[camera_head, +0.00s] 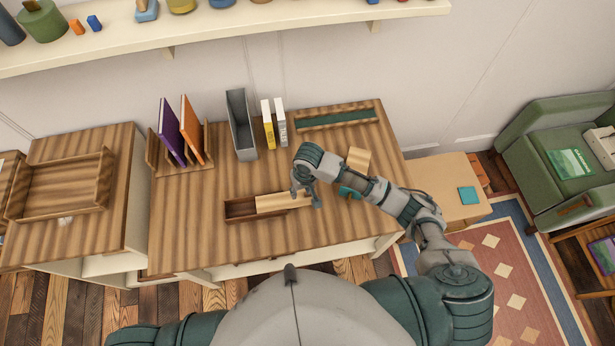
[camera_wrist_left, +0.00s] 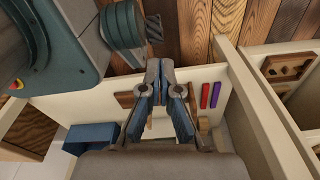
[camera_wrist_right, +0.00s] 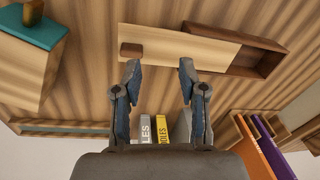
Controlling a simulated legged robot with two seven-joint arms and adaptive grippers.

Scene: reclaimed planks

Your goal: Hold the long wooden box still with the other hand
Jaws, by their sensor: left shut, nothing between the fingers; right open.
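A long dark wooden box (camera_head: 240,209) lies on the table's front middle; it also shows in the right wrist view (camera_wrist_right: 262,60). A pale sliding lid (camera_head: 278,202) with a small dark grip covers part of it and sticks out past its right end. The box's left part is open and looks empty. My right gripper (camera_wrist_right: 160,69) is open and empty, pointing down by the lid's right end in the head view, apparently apart from it. My left gripper (camera_wrist_left: 159,72) is shut and empty, low by the furniture's front, away from the box; the head view does not show it.
Behind the box stand a grey file holder (camera_head: 240,125), white and yellow books and a rack (camera_head: 160,160) with purple and orange books. A green-lined tray (camera_head: 336,119) lies at the back. Table left of the box is clear.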

